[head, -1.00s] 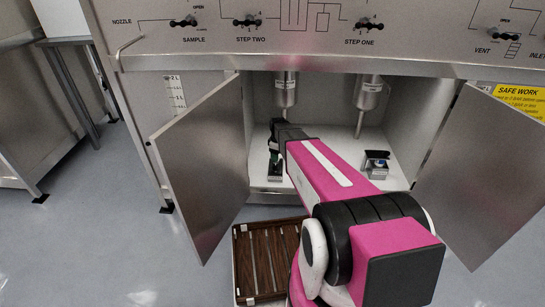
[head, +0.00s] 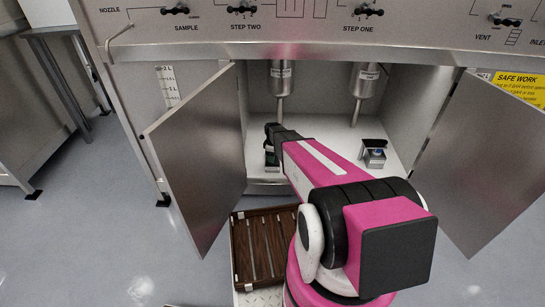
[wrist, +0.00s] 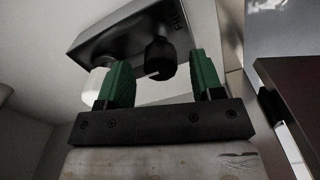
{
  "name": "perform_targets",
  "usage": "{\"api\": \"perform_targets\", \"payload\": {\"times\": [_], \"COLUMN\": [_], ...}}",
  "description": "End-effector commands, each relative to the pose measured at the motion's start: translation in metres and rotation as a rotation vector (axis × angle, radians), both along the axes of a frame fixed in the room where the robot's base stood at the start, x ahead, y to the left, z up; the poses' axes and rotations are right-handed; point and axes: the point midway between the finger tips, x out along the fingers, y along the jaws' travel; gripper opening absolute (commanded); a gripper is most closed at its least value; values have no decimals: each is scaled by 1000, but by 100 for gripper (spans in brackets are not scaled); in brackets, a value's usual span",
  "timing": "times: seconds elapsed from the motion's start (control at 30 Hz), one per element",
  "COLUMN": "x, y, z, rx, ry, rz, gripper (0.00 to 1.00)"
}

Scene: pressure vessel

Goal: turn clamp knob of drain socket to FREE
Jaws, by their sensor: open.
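In the wrist view a grey metal block (wrist: 120,32) carries a black knob (wrist: 159,56) with a pale pointer line. A white cylinder (wrist: 95,87) is partly behind the left finger. In the head view my gripper (head: 271,158) is low inside the open cabinet, below the left steel vessel (head: 281,76), and hides most of what is there.
Open cabinet doors stand left (head: 200,160) and right (head: 488,165) of my arm. A small grey fixture with a blue part (head: 374,153) sits on the cabinet floor at right, near the right vessel (head: 366,82). A brown slatted tray (head: 240,250) lies in front.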

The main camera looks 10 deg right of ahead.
Motion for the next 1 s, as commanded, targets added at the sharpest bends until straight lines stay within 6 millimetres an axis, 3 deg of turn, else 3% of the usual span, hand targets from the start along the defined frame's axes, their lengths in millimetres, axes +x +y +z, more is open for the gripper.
{"api": "perform_targets", "payload": {"times": [0.37,0.5,0.53,1.0], "x": [0,0,0,0], "y": [0,0,0,0], "z": [-5,-5,-5,-5], "rx": [0,0,0,0], "ry": [0,0,0,1], "rz": [0,0,0,-90], "gripper": [60,15,11,11]}}
